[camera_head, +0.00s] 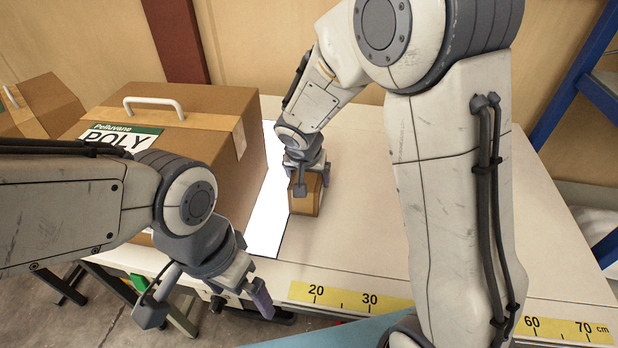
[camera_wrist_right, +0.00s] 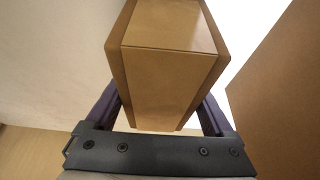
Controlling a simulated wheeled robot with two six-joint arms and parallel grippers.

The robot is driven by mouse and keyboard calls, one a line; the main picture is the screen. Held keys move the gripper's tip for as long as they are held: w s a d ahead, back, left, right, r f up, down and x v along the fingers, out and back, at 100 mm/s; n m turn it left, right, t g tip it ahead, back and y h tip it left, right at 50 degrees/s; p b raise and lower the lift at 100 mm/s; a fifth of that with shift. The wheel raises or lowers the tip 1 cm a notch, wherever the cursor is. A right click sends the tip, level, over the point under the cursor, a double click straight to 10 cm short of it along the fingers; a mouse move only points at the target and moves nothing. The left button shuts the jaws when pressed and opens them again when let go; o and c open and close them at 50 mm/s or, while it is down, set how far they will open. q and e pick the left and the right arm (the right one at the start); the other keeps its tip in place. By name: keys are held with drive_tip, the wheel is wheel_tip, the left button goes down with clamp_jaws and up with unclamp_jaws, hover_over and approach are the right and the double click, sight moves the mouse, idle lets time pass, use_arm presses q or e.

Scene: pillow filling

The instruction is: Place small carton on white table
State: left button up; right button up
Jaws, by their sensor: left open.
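The small carton (camera_head: 305,196) is a brown box on the white table (camera_head: 365,190), beside the bright white patch. My right gripper (camera_head: 306,182) reaches down over it from above. In the right wrist view the carton (camera_wrist_right: 168,70) sits between the two fingers of my right gripper (camera_wrist_right: 160,112). Narrow gaps seem to show near the fingers, so I cannot tell whether they press on it. My left gripper (camera_head: 208,308) is open and empty, in front of the table's near edge at the lower left.
A large carton (camera_head: 215,105) with a white handle and a green label stands left of the small carton. Another brown box (camera_head: 45,105) is at the far left. A yellow ruler strip (camera_head: 350,298) runs along the front edge. The table right of the small carton is clear.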

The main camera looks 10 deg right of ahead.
drive_tip(key=shift+o, duration=0.7)
drive_tip(key=shift+r+p, duration=0.35)
drive_tip(key=shift+r, duration=0.05)
drive_tip(key=v, duration=1.1)
drive_tip(key=shift+s+r+p, duration=0.25)
drive_tip(key=shift+s+p, duration=0.05)
drive_tip(key=shift+p, duration=0.05)
drive_tip(key=shift+f, duration=0.1)
drive_tip(key=b+x, duration=0.1)
drive_tip(key=x, duration=1.1)
drive_tip(key=shift+w+f, duration=0.2)
drive_tip(key=shift+f, duration=0.15)
wheel_tip(320, 180, up, 2)
drive_tip(key=shift+a+r, duration=0.1)
drive_tip(key=shift+r, duration=0.5)
drive_tip(key=shift+f, duration=0.1)
